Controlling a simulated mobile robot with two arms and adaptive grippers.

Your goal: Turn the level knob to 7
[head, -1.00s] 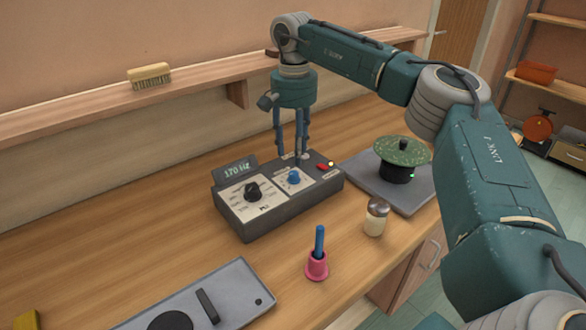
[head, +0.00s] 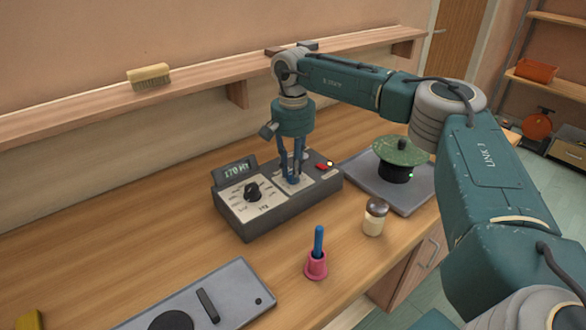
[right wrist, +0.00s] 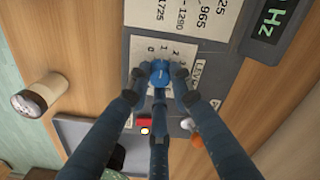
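The blue level knob (right wrist: 160,73) sits on a pale dial plate (right wrist: 150,48) marked with small numbers, with a partly covered "LEV…" label beside it. The plate is on the grey control box (head: 245,228). My right gripper (head: 291,176) is down over the knob from above. In the right wrist view its dark blue fingers (right wrist: 159,88) close in around the knob and appear to touch its sides. The fingers hide part of the scale, so I cannot read the setting. My left gripper is not in view.
The box also has a black knob (head: 253,190), a "170 Hz" display (head: 236,172) and a red switch (head: 322,167). A green disc (head: 402,150), a shaker jar (head: 375,217) and a pink bell (head: 316,264) stand nearby. A grey panel (head: 235,285) lies in front.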

